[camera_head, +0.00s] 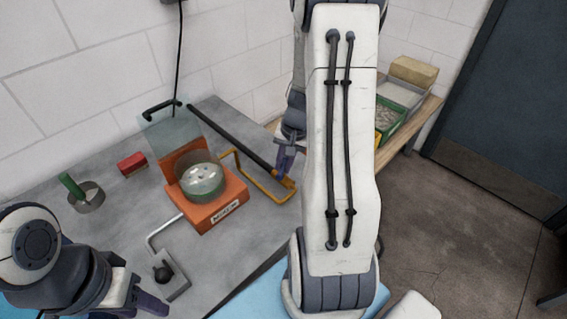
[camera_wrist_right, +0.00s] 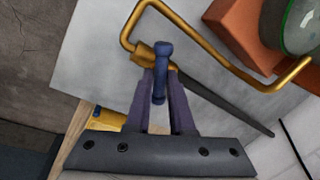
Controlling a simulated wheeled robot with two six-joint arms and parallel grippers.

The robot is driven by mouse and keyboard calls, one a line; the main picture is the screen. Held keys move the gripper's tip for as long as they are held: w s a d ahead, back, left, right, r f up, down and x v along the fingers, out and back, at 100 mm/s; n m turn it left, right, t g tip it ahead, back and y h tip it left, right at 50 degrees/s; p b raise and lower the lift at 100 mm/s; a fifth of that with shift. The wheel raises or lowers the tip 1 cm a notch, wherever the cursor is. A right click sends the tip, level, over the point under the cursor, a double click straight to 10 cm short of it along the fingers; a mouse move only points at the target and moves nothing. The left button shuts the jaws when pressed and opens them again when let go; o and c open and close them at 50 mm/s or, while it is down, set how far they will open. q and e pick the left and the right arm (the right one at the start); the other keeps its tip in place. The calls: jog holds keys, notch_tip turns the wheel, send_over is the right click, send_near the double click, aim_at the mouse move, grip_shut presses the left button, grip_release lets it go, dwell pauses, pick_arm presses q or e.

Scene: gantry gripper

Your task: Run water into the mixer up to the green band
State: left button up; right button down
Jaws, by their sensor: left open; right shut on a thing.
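The orange mixer (camera_head: 213,212) stands on the grey bench, with a clear round bowl (camera_head: 203,180) on it. A green band shows on the bowl, also in the right wrist view (camera_wrist_right: 300,22); I cannot tell the water level. A brass pipe (camera_head: 245,178) runs from its valve by the bench edge toward the bowl. My right gripper (camera_head: 286,160) is shut on the blue valve handle (camera_wrist_right: 162,62), which sits on the brass pipe. My left gripper (camera_head: 150,303) is open and empty at the lower left, near the front of the bench.
A black-knobbed lever (camera_head: 163,272) on a metal plate lies in front of the mixer. A raised clear panel (camera_head: 172,130) stands behind the bowl. A red block (camera_head: 132,164) and a metal cup with a green handle (camera_head: 88,200) are left. Trays (camera_head: 400,95) sit at the right.

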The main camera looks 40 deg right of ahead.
jog(key=m+p, duration=0.1)
jog(key=m, duration=0.2)
jog(key=shift+r+m+h, duration=0.15)
jog(key=shift+m+h, duration=0.15)
jog(key=shift+m, duration=0.1)
jog(key=shift+m+p, duration=0.8)
jog(key=shift+m, duration=0.3)
jog(key=c, duration=0.8)
grip_release()
jog(key=shift+s, duration=0.1)
jog(key=r, duration=0.3)
jog(key=s+r+p, duration=0.1)
jog(key=r, duration=0.2)
jog(key=s+r+p, duration=0.1)
jog(key=r, duration=0.3)
